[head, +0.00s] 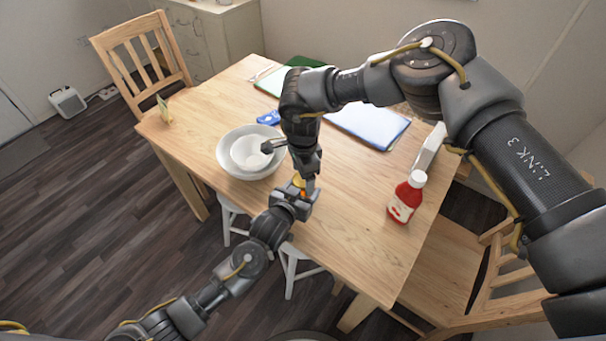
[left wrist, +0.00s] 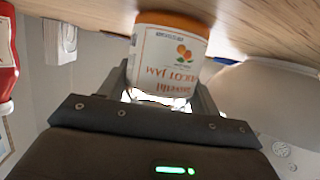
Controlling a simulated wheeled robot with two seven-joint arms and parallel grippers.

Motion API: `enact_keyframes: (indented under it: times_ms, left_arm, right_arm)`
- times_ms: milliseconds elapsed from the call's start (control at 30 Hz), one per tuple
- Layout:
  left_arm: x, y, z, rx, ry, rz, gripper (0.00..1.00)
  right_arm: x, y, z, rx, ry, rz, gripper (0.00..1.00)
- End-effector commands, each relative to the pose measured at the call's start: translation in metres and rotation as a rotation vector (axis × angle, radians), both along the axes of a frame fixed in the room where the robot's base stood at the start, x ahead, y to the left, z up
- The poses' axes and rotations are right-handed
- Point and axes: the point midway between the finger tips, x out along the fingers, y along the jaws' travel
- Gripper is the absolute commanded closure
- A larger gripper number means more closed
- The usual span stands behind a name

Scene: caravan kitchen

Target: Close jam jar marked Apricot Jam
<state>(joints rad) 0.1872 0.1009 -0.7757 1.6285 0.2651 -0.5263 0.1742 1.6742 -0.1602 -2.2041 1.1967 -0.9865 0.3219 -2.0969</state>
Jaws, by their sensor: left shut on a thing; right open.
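The jam jar marked Apricot Jam (left wrist: 170,60) stands at the table's near edge, with a white label and orange at the picture's top end in the left wrist view, which is upside down. In the head view only a small orange-yellow part (head: 299,181) of it shows between my grippers. I cannot tell whether this is its lid. My left gripper (head: 297,198) is shut on the jar's body, with fingers on both sides of it. My right gripper (head: 307,181) is open, pointing down, just above the jar. It hides most of the jar top.
Two white nested bowls (head: 228,163) stand close left of the jar. A red ketchup bottle (head: 405,199) stands to the right. The near right of the table is clear. Chairs stand around it.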

Motion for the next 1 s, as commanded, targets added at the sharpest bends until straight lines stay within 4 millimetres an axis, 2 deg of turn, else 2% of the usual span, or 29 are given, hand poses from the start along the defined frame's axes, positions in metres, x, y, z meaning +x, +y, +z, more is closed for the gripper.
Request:
enact_keyframes:
  times_ms: [300,567,667,767,1000]
  left_arm:
    - [0.000,0.000,0.000,0.000,0.000,0.001,1.00]
    - [0.000,0.000,0.000,0.000,-0.001,0.000,1.00]
    - [0.000,0.000,0.000,0.000,-0.001,0.000,1.00]
    - [0.000,0.000,0.000,0.000,-0.001,0.000,1.00]
    - [0.000,0.000,0.000,0.000,-0.001,0.000,1.00]
  right_arm:
    - [0.000,0.000,0.037,0.000,-0.001,0.002,0.25]
    - [0.000,0.000,0.041,0.000,0.000,0.000,0.25]
    - [0.000,0.000,0.042,0.000,0.000,0.010,0.28]
    - [0.001,0.000,0.048,0.001,-0.004,0.090,0.28]
    - [0.001,0.000,0.070,-0.001,-0.004,0.438,0.28]
